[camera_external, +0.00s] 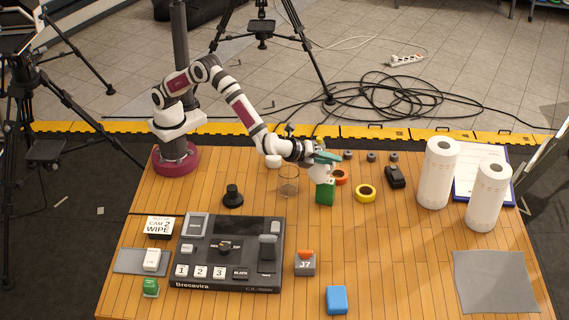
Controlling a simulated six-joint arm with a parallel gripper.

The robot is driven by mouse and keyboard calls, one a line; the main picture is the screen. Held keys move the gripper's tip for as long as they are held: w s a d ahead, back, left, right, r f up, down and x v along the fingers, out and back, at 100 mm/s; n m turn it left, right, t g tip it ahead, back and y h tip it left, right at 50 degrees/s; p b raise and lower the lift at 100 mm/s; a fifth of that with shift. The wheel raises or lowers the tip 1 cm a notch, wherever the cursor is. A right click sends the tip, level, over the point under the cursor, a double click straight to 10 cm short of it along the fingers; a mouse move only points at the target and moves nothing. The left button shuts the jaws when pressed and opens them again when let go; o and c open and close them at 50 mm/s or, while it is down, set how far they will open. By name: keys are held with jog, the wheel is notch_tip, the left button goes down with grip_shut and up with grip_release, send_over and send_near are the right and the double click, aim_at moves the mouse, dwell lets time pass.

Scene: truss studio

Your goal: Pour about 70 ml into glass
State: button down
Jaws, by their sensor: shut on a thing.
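A clear glass (288,185) stands upright on the wooden table, just left of my gripper, and looks empty, though its contents are hard to make out. My gripper (324,158) has teal fingers and is shut on a green and white container (325,193), beside the glass. The container has a green lower part and a paler top, and looks about upright. The fingers partly hide its top. I cannot tell whether its base touches the table. No stream of liquid shows.
Orange and yellow tape rolls (366,193) and a black device (395,177) lie right of the container. A black knob-like object (232,196) and a control panel (228,255) stand left and in front. Two white paper rolls (438,174) stand right. The front-right middle is fairly clear.

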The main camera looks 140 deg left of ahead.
jog(key=shift+s+d+r+t, duration=0.1)
jog(key=shift+s+r+t, duration=0.3)
jog(key=shift+s, duration=0.2)
jog(key=shift+s+d+f+n+t+y, duration=0.15)
jog(key=shift+s+n+t+y, duration=0.35)
jog(key=shift+s, duration=0.4)
jog(key=shift+s+d+r+n+t+y, duration=0.15)
jog(key=shift+s+r+n+t+y, duration=0.45)
jog(key=shift+s+n, duration=0.4)
jog(key=shift+s+d+f+n+t+y, duration=0.2)
jog(key=shift+s+n+t+y, duration=0.2)
jog(key=shift+s+n+t, duration=0.3)
jog(key=shift+s+f+n+t+y, duration=0.3)
jog(key=shift+s+n+y, duration=0.2)
jog(key=shift+s+n, duration=0.1)
jog(key=shift+s+d+f+n, duration=0.15)
jog(key=shift+s+n, duration=0.25)
jog(key=shift+s, duration=0.15)
